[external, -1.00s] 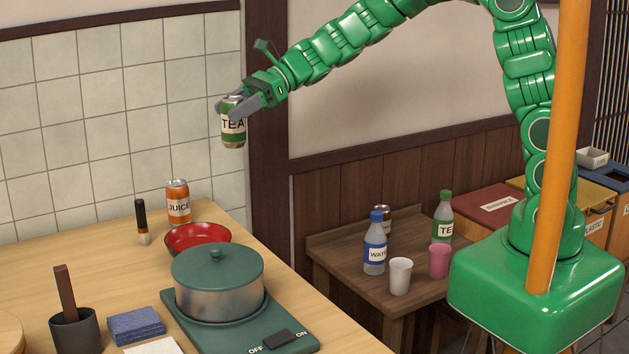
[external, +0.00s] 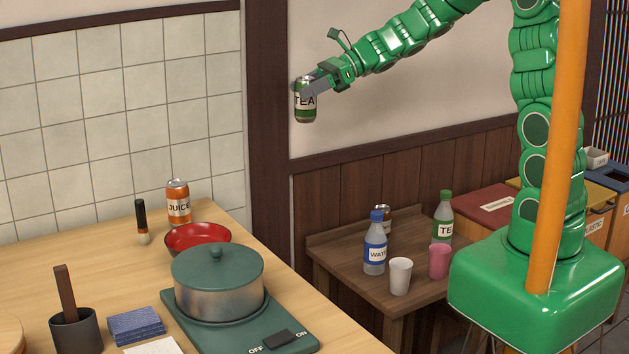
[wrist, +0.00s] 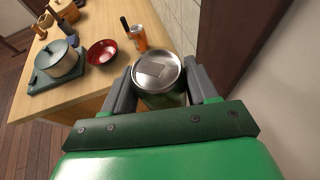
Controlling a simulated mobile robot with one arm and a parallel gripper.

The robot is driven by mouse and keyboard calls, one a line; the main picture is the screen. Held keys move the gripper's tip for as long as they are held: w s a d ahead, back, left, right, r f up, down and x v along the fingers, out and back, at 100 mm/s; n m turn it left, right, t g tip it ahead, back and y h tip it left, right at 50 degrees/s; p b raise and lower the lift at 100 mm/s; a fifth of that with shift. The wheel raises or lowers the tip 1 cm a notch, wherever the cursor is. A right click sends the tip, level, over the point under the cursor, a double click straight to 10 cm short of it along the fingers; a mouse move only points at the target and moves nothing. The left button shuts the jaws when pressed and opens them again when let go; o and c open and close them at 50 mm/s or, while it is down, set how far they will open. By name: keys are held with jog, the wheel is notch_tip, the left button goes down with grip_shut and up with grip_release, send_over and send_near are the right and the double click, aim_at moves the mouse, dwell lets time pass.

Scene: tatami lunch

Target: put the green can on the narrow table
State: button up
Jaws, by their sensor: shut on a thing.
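The green can (external: 305,103), marked TEA, is upright in my gripper (external: 306,86), high in front of the wall. In the wrist view the can's silver top (wrist: 158,71) shows between the two grey fingers of my gripper (wrist: 160,84), which are shut on its sides. The narrow table (external: 345,262) is the low dark wooden one against the wood panelling. It stands below and to the right of the can in the external view.
The narrow table holds a water bottle (external: 375,246), a can (external: 384,216), a tea bottle (external: 444,218), a white cup (external: 400,277) and a pink cup (external: 439,262). The counter (external: 95,265) at left carries a pot (external: 218,285), red bowl (external: 198,238) and juice can (external: 178,203).

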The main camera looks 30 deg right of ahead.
jog(key=d+f+m+t, duration=0.1)
jog(key=d, duration=0.8)
jog(key=shift+h, duration=0.3)
jog(key=shift+w+d+f, duration=0.1)
jog(key=shift+f, duration=18.85)
jog(key=shift+f, duration=0.1)
jog(key=o, duration=1)
jog(key=shift+o, duration=0.2)
